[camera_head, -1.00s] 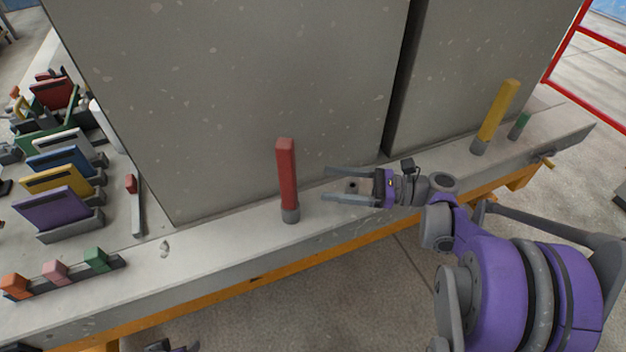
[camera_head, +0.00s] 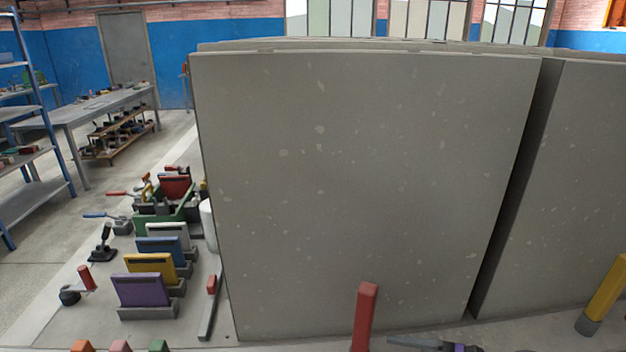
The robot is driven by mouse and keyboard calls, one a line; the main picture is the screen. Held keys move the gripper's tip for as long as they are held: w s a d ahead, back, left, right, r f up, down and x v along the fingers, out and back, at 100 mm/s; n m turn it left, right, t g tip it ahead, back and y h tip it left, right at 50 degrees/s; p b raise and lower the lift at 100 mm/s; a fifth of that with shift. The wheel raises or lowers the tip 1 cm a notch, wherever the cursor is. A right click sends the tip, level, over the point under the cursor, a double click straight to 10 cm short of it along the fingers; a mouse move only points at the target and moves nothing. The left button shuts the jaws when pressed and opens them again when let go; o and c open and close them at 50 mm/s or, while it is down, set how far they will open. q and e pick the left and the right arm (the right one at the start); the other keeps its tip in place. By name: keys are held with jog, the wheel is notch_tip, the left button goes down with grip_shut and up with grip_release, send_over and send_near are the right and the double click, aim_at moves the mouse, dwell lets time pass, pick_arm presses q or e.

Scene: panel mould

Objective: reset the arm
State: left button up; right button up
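My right gripper (camera_head: 418,343) is only partly in view at the bottom edge, just right of an upright red post (camera_head: 364,315). One grey finger and a bit of the purple body show; the rest is cut off by the frame. I cannot tell how far its fingers are apart, and I see nothing held. My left gripper is not in view.
A large grey concrete panel (camera_head: 350,180) stands behind the red post, with a second panel (camera_head: 570,190) to its right. A yellow post (camera_head: 604,295) leans at the right. Coloured blocks, including a purple one (camera_head: 141,289), stand at the left. Shelving (camera_head: 30,130) is farther left.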

jog(key=s+a+f+n+g+h+p, duration=0.2)
jog(key=s+a+n+h, duration=0.2)
jog(key=s+a+n, duration=0.15)
jog(key=s+d+n+h+p, duration=0.4)
jog(key=s+n+h, duration=0.4)
jog(key=n, duration=0.7)
jog(key=shift+d+t+h+p, duration=0.3)
jog(key=shift+h+p, duration=0.25)
jog(key=shift+h, duration=0.15)
